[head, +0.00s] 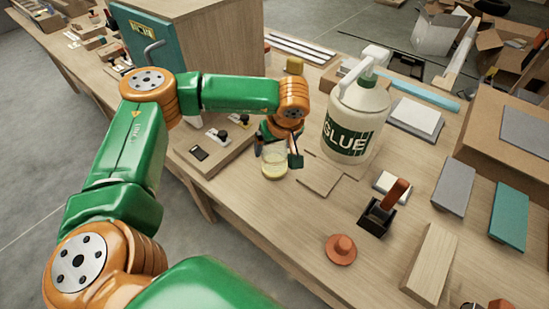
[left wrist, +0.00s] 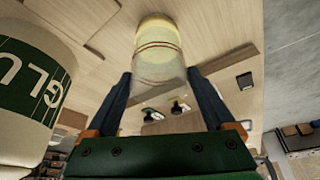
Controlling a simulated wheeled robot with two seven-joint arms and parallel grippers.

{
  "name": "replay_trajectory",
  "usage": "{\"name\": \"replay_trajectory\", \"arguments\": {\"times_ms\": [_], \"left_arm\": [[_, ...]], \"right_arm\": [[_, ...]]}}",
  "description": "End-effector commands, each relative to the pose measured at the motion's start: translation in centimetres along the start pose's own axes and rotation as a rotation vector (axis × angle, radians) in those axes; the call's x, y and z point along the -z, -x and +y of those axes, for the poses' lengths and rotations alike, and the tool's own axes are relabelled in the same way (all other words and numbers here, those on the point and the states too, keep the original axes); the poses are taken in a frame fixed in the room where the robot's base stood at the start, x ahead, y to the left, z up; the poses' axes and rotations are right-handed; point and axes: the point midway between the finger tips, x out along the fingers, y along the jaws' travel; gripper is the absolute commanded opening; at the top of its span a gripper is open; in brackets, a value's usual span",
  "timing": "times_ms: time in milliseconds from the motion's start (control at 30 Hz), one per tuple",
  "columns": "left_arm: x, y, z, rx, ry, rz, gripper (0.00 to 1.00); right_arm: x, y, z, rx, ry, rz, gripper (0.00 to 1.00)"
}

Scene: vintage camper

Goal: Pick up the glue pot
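The glue pot (head: 274,166), a small clear glass jar with pale yellow contents, stands upright on the wooden workbench near its front edge. My left gripper (head: 280,152) is at the pot, with its dark fingers apart on either side of it. In the left wrist view the pot (left wrist: 159,50) lies between and beyond the fingertips (left wrist: 160,76). The fingers look spread, with no clear grip on the glass; whether either touches it is hard to tell. My right gripper is not in view.
A large white bottle labelled GLUE (head: 355,115) stands close to the right of my left gripper. A wooden board with small tools (head: 212,145) lies to the left. A black holder with a wooden handle (head: 378,215) and an orange knobbed disc (head: 341,250) sit nearer the front.

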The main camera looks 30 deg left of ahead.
Motion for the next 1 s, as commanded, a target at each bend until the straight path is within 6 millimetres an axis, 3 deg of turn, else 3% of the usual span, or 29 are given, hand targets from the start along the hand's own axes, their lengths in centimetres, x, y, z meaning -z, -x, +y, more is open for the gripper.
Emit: {"name": "replay_trajectory", "arguments": {"times_ms": [33,300,600,767,833,1000], "left_arm": [[0.0,0.0,0.0,0.0,0.0,0.0,0.7],[0.0,0.0,0.0,-0.001,0.0,-0.001,0.0],[0.0,0.1,0.1,-0.002,0.001,0.0,0.0],[0.5,1.1,0.1,-0.006,0.003,0.001,0.0],[1.0,2.4,0.2,-0.008,0.004,0.002,0.0],[-0.7,8.3,-1.2,-0.011,-0.005,0.004,0.0]], "right_arm": [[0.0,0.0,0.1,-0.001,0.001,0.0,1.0],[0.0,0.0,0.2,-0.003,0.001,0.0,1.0],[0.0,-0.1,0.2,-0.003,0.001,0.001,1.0],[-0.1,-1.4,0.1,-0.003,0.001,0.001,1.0],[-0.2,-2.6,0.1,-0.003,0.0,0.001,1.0],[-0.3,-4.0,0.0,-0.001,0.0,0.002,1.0]]}}
